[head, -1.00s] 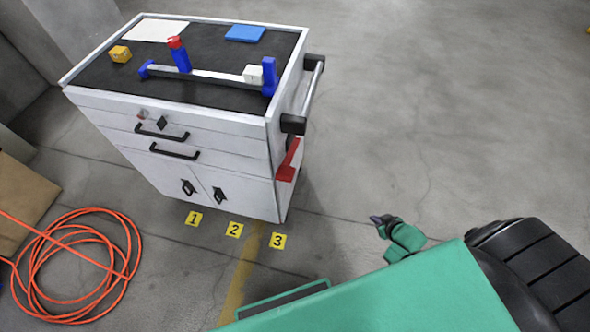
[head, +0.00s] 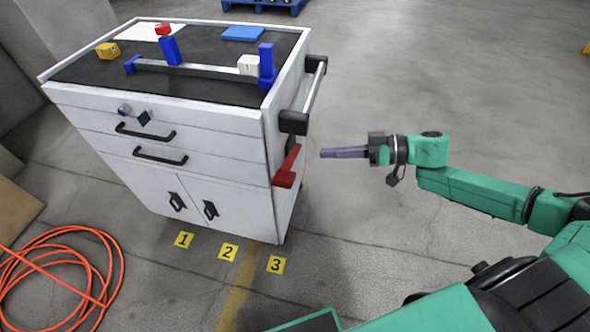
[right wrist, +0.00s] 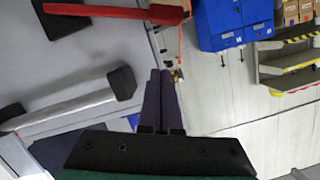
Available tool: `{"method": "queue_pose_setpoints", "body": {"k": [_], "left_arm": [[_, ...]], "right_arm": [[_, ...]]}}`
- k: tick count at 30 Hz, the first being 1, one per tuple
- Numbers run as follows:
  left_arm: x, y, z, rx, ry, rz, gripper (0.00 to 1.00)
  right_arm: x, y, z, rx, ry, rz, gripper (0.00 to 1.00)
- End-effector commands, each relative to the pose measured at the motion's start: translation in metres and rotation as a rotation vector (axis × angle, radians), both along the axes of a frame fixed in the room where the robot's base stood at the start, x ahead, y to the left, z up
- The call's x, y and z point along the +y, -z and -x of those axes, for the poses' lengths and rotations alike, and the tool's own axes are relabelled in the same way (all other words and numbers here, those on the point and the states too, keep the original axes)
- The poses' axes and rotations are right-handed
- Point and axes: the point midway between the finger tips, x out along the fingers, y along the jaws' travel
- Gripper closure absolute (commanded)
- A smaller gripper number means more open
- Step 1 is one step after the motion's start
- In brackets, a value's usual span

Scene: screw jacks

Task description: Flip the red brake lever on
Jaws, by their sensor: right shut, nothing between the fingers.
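The red brake lever (head: 287,168) is on the right side of the white tool cart (head: 165,128), below the end of the push handle. It slants, with its lower end toward the cart's front. My right gripper (head: 322,153) is to the right of the lever, its fingers together and empty, pointing left at the cart side with a gap between. In the right wrist view the lever (right wrist: 115,10) crosses the top left, above the closed fingertips (right wrist: 160,72) and apart from them. My left gripper is not in view.
The push handle (head: 313,88) with black mounts juts from the cart's right side, above the lever. Blue clamps, a white block and a yellow block (head: 107,50) are on the cart top. An orange hose (head: 60,262) lies at the left. Floor right of the cart is open.

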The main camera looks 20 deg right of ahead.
Motion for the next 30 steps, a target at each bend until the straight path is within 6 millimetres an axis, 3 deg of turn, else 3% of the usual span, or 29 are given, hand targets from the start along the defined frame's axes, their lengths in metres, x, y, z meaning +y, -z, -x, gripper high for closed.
{"method": "queue_pose_setpoints", "body": {"k": [2, 6, 12, 15, 18, 30], "left_arm": [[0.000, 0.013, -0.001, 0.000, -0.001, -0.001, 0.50], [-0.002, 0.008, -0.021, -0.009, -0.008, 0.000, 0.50], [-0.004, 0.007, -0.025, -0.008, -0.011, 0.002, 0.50], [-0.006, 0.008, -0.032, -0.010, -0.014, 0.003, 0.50], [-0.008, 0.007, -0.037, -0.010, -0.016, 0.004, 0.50], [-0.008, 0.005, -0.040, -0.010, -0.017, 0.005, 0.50]], "right_arm": [[0.012, 0.006, -0.007, -0.009, 0.000, -0.005, 1.00], [0.039, 0.010, -0.021, -0.009, 0.000, -0.006, 1.00], [0.077, 0.018, -0.040, -0.006, -0.001, -0.004, 1.00], [0.080, 0.040, -0.032, 0.003, 0.001, -0.002, 1.00], [0.082, 0.051, -0.028, 0.000, 0.002, -0.002, 1.00], [0.083, 0.057, -0.026, -0.001, 0.001, 0.000, 1.00]]}}
